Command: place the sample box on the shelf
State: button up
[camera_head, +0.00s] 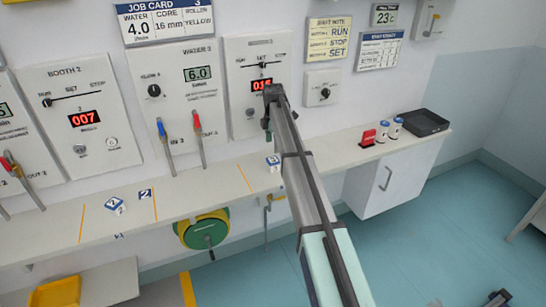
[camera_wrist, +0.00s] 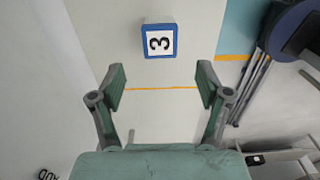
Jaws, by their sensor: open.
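A small white and blue box marked 3 (camera_head: 273,163) stands on the long pale shelf (camera_head: 205,185) below the wall panels. The box also shows in the wrist view (camera_wrist: 159,41), beyond my fingertips. Another small white and blue box (camera_head: 115,205) sits farther left on the shelf, near a label 2 (camera_head: 146,193). I cannot tell for certain which is the sample box. My gripper (camera_wrist: 161,85) is open, with nothing between its fingers, and apart from the box marked 3. In the head view my gripper (camera_head: 269,112) is seen small, in front of the wall panel.
A red item (camera_head: 367,138), two white containers (camera_head: 389,130) and a black tray (camera_head: 425,122) stand at the shelf's right end, above a white cabinet (camera_head: 395,180). A green reel (camera_head: 205,231) hangs below the shelf. Red and blue handles (camera_head: 165,133) stick out from the panels.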

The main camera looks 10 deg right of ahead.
jog(key=shift+r, duration=1.5)
